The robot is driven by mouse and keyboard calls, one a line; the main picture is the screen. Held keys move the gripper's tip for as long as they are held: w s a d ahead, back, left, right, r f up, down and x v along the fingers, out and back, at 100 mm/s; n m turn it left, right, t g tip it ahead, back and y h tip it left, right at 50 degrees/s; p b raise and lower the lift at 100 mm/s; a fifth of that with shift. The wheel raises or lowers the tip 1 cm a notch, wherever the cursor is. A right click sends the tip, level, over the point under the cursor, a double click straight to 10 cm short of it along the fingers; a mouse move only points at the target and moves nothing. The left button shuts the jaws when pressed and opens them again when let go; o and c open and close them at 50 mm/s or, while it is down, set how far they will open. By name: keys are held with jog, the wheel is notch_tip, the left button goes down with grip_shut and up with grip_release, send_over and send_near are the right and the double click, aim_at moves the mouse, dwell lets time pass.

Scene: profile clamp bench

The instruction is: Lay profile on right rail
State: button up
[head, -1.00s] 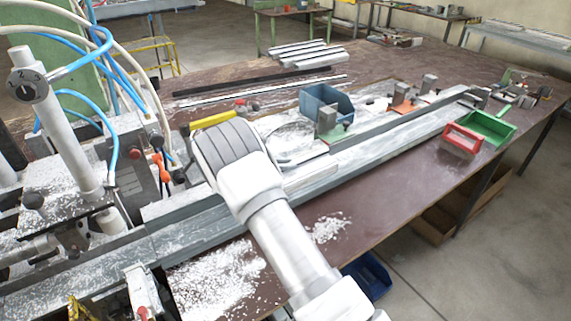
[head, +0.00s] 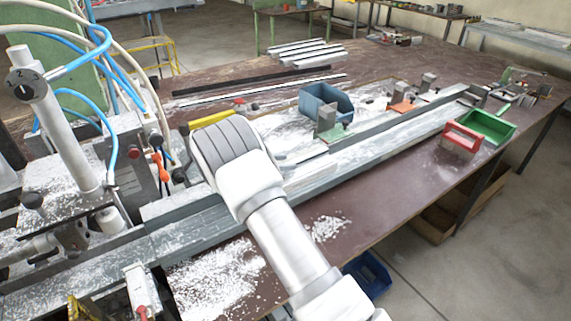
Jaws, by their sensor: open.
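A long grey rail (head: 385,132) runs from the lower left to the far right of the bench in the head view. A pale strip lies along its front side. Several light profiles (head: 305,50) lie side by side at the back of the table. A dark bar (head: 250,80) and a thin white strip (head: 265,90) lie in front of them. My arm reaches over the rail's middle from the lower right. Its wrist hides my gripper and the part of the rail below it. I cannot tell whether my gripper touches anything.
A machine with blue hoses (head: 108,75) fills the left. White chips (head: 215,280) cover the front edge.

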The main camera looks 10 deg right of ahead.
jog(key=v, duration=1.1)
jog(key=shift+s+a, duration=0.1)
jog(key=shift+r, duration=0.35)
jog(key=w+d+r+n+t+y, duration=0.1)
jog(key=w+r+t+y, duration=0.25)
jog(key=r, duration=0.45)
jog(key=w+d+r+n+t+y, duration=0.1)
jog(key=w+r+n+t+y, duration=0.2)
jog(key=r, duration=0.5)
jog(key=s+a+r+n+t+y, duration=0.1)
jog(key=s+r+n+y, duration=0.1)
jog(key=s+r+y, duration=0.3)
jog(key=s+a+r+n+t+y, duration=0.1)
jog(key=s+r+n+t+y, duration=0.1)
jog(key=r, duration=0.5)
jog(key=s+d+f+n+g+y, duration=0.1)
jog(key=s+n+g, duration=0.2)
jog(key=s, duration=0.7)
jog(key=s+d+f+n+g+y, duration=0.1)
jog(key=s+f+n+g, duration=0.1)
jog(key=s, duration=0.8)
jog(key=s+d+f+g+h, duration=0.1)
jog(key=s+d+f, duration=0.3)
jog(key=s, duration=0.4)
jog(key=s+d+f+g+h, duration=0.2)
jog(key=s+d+f+g, duration=0.1)
jog(key=s, duration=0.5)
jog(key=shift+s+d+f, duration=0.35)
jog(key=shift+d+f, duration=0.15)
jog(key=shift+d, duration=0.1)
